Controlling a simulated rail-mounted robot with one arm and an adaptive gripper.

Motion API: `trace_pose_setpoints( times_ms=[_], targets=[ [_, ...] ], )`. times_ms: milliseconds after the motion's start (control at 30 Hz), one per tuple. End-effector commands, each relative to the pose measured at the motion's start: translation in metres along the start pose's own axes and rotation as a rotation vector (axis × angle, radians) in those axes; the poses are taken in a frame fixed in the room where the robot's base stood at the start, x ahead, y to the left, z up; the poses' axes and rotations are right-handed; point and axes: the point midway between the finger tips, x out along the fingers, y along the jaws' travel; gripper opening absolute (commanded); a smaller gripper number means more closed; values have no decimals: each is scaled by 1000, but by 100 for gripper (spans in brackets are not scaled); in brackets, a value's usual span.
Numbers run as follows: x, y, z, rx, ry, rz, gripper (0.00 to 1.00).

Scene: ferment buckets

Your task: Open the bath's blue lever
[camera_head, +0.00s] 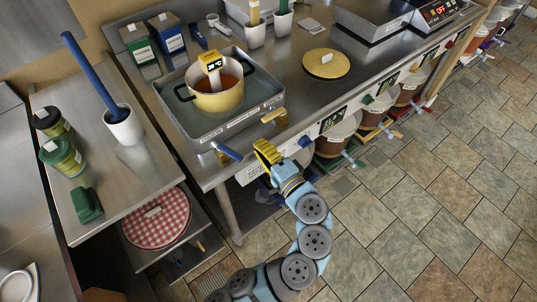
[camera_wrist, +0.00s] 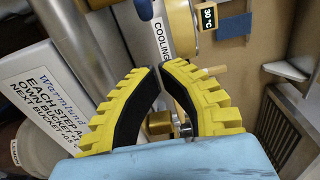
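The bath is a grey metal tray (camera_head: 180,122) on the counter, with a yellow pot (camera_head: 215,100) standing in it. Its blue lever (camera_head: 227,152) sticks out at the front left in the head view. A wooden-coloured lever (camera_head: 273,115) is at the front right. My gripper (camera_head: 263,150) is to the right of the blue lever, apart from it, by the counter's front edge. In the wrist view its yellow fingers (camera_wrist: 160,68) meet at the tips with nothing seen between them. A small blue piece (camera_wrist: 145,9) at the top, beside the "COOLING" label (camera_wrist: 160,38), may be the blue lever.
A white sign (camera_wrist: 48,100) stands left of my fingers in the wrist view. Lidded buckets (camera_head: 336,135) with coloured taps line the shelf below the counter. A side table holds a white cup (camera_head: 124,128) and jars (camera_head: 62,156). The tiled floor (camera_head: 430,190) is clear.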

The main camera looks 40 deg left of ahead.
Motion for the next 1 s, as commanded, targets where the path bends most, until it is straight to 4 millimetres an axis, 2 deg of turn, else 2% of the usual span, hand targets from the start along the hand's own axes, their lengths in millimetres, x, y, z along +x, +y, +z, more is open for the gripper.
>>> trace_pose_setpoints(
  times_ms=[233,700,1000],
  targets=[
    [30,-1,1,0,-2,0,0],
    [17,0,33,1,2,0,0],
    [15,0,38,0,2,0,0]
  ],
)
